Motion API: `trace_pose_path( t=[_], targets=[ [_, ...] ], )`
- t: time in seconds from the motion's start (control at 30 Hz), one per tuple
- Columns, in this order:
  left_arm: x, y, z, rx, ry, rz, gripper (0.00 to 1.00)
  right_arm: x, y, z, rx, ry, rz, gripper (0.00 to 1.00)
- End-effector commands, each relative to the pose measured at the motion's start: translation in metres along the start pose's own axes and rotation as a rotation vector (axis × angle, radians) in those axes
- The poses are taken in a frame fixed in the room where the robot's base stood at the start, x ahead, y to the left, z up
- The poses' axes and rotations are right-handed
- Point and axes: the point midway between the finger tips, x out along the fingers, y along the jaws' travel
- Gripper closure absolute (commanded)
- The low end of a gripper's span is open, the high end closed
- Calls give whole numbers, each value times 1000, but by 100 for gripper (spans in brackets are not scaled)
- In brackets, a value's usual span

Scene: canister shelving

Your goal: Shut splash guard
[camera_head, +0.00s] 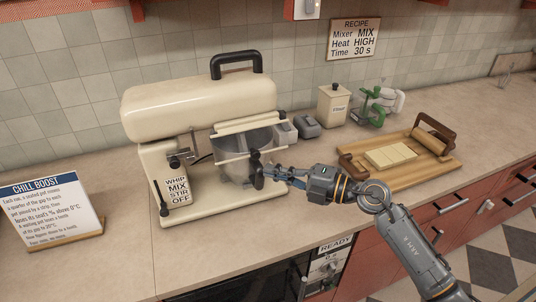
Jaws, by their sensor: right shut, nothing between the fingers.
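A cream stand mixer (199,98) with a black top handle stands on the counter. Its grey bowl (240,141) sits under the head. What looks like the splash guard (248,124), a cream-edged frame, lies across the front of the bowl. A dark upright handle (257,168) is at the bowl's front. My right gripper (269,173) is shut and empty, with its fingertips right beside this handle. I cannot tell whether they touch. The gripper hides part of the bowl's lower right side. My left gripper is not in view.
A chill boost sign (48,208) stands at the left. The counter's front left is clear.

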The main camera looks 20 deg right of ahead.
Motion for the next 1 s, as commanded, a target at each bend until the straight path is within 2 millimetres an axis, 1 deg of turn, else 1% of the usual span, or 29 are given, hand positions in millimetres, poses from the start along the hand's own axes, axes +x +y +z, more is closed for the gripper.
trace_pose_path(
  t=[0.03,0.1,0.3,0.43,0.73,0.87,1.0],
  targets=[
    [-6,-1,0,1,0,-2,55,10,5,2,0,-1,3,100],
    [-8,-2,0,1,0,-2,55,16,3,12,0,-2,2,100],
    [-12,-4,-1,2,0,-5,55,30,1,25,0,0,0,100],
    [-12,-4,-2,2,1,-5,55,32,0,28,0,1,-1,100],
    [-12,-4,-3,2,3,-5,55,32,-1,28,-1,1,-1,100],
    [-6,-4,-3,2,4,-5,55,34,-4,30,-8,1,7,100],
    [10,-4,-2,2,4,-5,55,39,-10,35,-32,1,31,100]
  ],
)
